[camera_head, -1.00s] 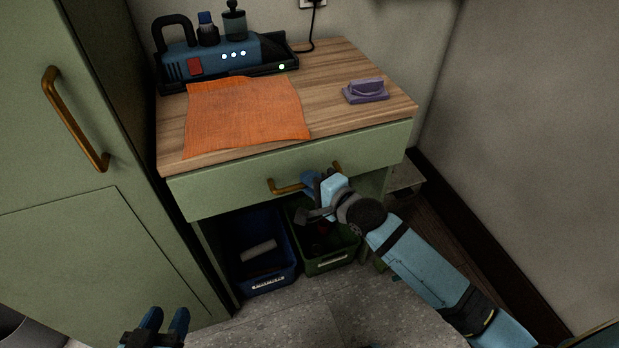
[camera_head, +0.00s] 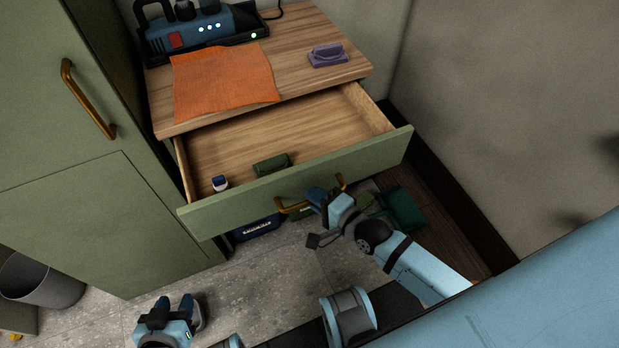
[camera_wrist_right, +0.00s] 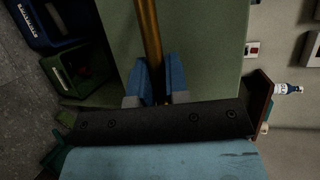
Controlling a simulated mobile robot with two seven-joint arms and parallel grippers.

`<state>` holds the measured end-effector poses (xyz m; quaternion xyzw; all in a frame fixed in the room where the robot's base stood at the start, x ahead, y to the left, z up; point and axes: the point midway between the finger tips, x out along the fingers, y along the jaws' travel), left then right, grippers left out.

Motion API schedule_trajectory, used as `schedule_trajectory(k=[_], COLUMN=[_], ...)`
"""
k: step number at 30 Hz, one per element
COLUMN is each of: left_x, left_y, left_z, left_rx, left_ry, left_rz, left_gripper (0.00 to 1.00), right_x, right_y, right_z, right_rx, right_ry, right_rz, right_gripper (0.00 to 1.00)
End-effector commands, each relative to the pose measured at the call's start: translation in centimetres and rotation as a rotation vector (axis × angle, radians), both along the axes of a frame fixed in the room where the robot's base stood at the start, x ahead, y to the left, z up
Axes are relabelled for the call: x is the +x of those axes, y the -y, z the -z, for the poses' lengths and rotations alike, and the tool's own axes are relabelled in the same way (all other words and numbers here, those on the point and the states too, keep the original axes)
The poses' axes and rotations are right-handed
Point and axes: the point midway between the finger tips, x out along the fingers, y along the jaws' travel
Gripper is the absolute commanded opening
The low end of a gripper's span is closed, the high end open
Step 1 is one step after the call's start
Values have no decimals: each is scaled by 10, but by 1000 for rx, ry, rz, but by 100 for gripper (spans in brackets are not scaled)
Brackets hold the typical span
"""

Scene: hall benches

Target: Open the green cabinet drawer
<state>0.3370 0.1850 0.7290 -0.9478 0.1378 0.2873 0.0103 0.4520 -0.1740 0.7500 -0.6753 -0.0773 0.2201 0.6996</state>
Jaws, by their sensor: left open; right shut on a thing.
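The green cabinet drawer (camera_head: 240,204) stands well out from under the wooden top. Inside it lie a dark green object (camera_head: 271,164) and a small blue and white item (camera_head: 220,183), both near the front panel. My right gripper (camera_head: 324,196) is shut on the brass drawer handle (camera_head: 292,208). In the right wrist view the blue fingers (camera_wrist_right: 158,78) close around the brass bar (camera_wrist_right: 149,30). My left gripper (camera_head: 182,312) is open and empty, low over the floor at the bottom left, apart from the drawer.
An orange cloth (camera_head: 222,82), a purple object (camera_head: 327,54) and a blue device (camera_head: 205,32) sit on the wooden top. A tall green cabinet (camera_head: 75,200) stands at the left. Bins (camera_head: 256,230) lie under the drawer. Grey floor in front is clear.

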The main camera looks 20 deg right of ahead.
Motion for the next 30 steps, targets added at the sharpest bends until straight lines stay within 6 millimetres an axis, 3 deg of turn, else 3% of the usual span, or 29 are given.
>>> schedule_trajectory(k=[6, 17, 18, 21, 30], left_x=[-1, -1, 0, 0, 1], left_y=[0, 1, 1, 1, 0], left_z=[-1, 1, 0, -2, -5], left_rx=[-4, -6, -7, -7, -6], left_ry=[-10, -14, -13, -10, -3], left_rz=[-5, -8, -8, -8, -7], left_gripper=[43, 43, 43, 43, 43], right_x=[-11, -12, -12, -12, -15], right_y=[1, 1, 1, 1, 2], right_z=[-1, 0, 0, 0, 0], right_rx=[-1, -1, -1, -1, 0], right_ry=[1, 1, 1, 1, 0], right_rz=[1, 1, 1, 1, 0], right_gripper=[0, 0, 22, 40, 40])
